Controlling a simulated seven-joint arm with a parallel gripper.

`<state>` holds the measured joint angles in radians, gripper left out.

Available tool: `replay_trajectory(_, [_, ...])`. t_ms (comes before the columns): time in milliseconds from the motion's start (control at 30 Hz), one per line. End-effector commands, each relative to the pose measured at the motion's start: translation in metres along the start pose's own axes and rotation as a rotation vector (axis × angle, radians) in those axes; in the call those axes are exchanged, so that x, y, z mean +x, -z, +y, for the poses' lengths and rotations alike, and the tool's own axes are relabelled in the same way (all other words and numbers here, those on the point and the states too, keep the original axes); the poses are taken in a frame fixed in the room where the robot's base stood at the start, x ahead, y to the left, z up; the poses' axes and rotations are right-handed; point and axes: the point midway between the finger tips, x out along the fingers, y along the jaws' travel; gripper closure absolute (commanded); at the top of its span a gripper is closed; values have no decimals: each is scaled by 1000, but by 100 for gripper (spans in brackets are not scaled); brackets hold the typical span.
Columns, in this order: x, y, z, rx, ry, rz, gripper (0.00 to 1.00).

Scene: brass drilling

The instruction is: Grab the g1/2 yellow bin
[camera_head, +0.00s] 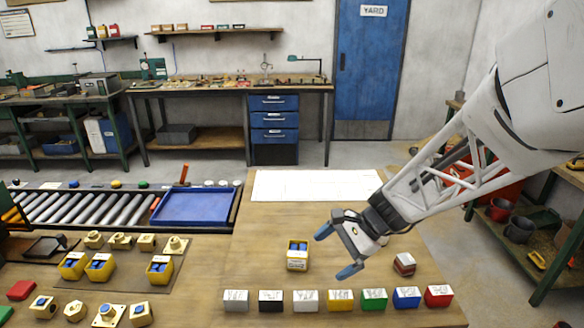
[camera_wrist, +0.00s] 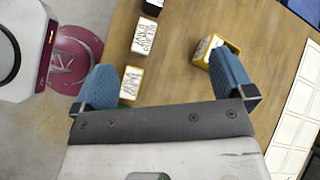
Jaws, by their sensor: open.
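A small yellow bin (camera_head: 297,263) with blue contents and a white front label stands alone on the wooden table, left of my gripper. Its label is too small to read, so I cannot confirm it is g1/2. Three similar yellow bins, a left one (camera_head: 72,272), a middle one (camera_head: 99,274) and a right one (camera_head: 158,278), stand on the left of the table. My gripper (camera_head: 337,251) is open and empty, above the table. In the wrist view a yellow-edged bin (camera_wrist: 204,47) is partly hidden by the right finger of my gripper (camera_wrist: 160,62).
A row of several coloured labelled blocks, including a white one (camera_head: 305,300), lines the front edge. A white sheet (camera_head: 315,186) lies at the back. Yellow fittings (camera_head: 108,315) crowd the left.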

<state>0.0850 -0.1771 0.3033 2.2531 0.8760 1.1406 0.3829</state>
Motion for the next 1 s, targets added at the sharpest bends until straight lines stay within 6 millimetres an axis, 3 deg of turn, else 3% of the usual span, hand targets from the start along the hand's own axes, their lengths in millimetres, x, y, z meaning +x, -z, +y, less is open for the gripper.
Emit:
replay_trajectory(400, [38, 70, -55, 383, 173, -228, 0])
replay_trajectory(600, [50, 99, -71, 514, 236, -306, 0])
replay_trajectory(1000, [55, 112, -78, 573, 266, -341, 0])
